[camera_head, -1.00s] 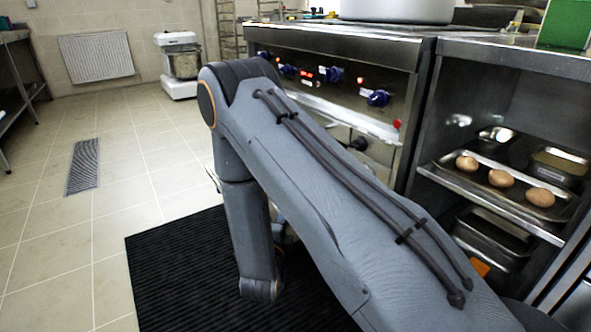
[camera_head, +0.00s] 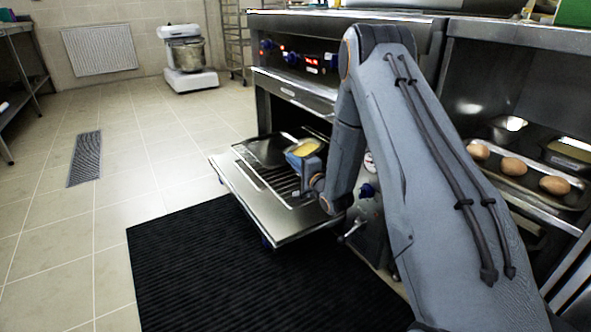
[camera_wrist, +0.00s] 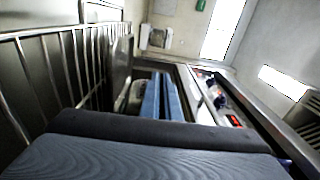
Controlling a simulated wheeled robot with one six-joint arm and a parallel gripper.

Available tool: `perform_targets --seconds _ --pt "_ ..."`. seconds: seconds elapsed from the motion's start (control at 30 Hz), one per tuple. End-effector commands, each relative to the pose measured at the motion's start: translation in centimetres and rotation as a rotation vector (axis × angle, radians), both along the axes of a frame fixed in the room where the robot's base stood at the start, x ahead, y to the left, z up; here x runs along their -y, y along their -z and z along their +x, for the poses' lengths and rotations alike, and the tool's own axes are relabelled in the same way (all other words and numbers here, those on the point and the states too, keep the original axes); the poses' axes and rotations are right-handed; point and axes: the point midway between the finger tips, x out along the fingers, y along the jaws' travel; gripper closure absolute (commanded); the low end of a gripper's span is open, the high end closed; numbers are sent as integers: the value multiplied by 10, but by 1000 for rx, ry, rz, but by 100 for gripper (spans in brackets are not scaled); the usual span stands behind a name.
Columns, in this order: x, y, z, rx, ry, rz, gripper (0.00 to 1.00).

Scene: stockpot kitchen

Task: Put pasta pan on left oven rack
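The oven (camera_head: 300,95) has its door (camera_head: 285,228) folded down, with a wire rack (camera_head: 282,182) above it. The rack also fills the left of the wrist view (camera_wrist: 62,70). A small pan with yellow contents, likely the pasta pan (camera_head: 305,147), is at my gripper (camera_head: 302,160), over the rack's far right part. My gripper's blue fingers (camera_wrist: 161,95) are close together beside a grey pan edge (camera_wrist: 134,96) and seem shut on it. The exact contact is hidden, and I cannot tell whether the pan touches the rack.
A dark flat tray (camera_head: 267,151) lies left of the pan. A black mat (camera_head: 240,275) covers the floor before the oven.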

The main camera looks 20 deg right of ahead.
Motion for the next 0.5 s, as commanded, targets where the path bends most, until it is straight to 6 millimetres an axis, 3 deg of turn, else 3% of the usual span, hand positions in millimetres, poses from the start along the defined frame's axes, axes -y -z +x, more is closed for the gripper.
perform_targets --seconds 0.2,0.5 --pt "0 36 1 2 0 0 100" --pt "-1 64 1 2 0 1 100"
